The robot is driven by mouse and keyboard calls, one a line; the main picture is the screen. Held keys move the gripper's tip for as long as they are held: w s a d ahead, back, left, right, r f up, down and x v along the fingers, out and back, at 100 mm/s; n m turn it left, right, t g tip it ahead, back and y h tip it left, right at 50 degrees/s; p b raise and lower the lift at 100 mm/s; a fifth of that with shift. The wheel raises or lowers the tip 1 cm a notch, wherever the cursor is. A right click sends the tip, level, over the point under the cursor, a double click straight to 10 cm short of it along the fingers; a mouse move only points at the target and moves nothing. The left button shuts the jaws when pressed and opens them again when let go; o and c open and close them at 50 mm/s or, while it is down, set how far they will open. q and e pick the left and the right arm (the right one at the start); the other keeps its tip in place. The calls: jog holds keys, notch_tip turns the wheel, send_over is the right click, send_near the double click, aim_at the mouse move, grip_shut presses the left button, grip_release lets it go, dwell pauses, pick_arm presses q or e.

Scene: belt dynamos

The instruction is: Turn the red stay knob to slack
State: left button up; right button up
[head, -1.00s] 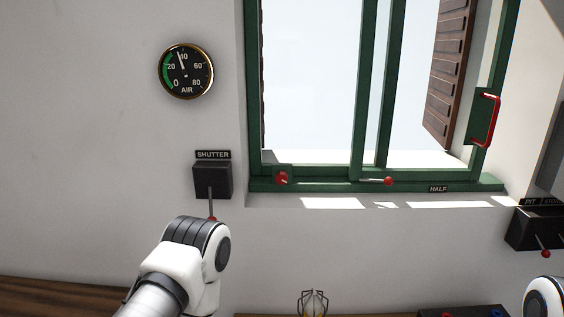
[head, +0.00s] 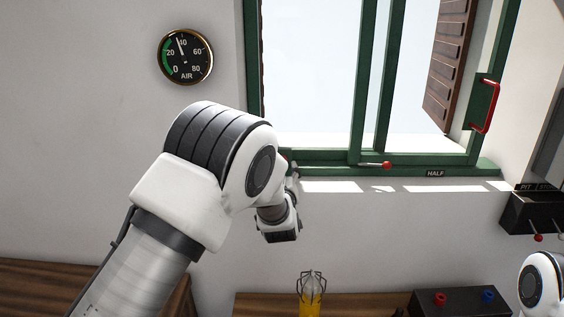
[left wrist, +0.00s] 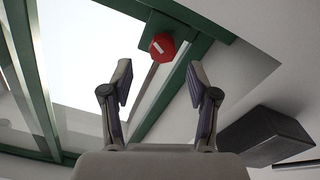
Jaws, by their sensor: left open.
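The red stay knob (left wrist: 162,47) shows in the left wrist view as a faceted red knob with a short white mark slanting across it. It sits on a green plate at the corner of the window frame. My left gripper (left wrist: 159,76) is open, and the knob lies beyond the gap between its fingertips, with no contact visible. In the head view my left arm covers almost all of the knob, and the fingers are mostly hidden. My right gripper is out of view; only part of my right arm shows at the right edge.
A red-ended lever (head: 387,165) lies on the green sill, with a HALF label (head: 435,173) nearby. A dark box (left wrist: 265,138) stands beside the fingers. A caged lamp (head: 311,294) and a button box (head: 460,302) are below. An air gauge (head: 185,56) hangs upper left.

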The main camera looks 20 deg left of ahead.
pick_arm(q)
jog(key=p+x, duration=0.2)
jog(key=x, duration=0.3)
jog(key=shift+w+a, duration=0.15)
jog(key=shift+a, duration=0.1)
jog(key=shift+w+f, duration=0.1)
jog(key=shift+w, duration=0.25)
grip_shut()
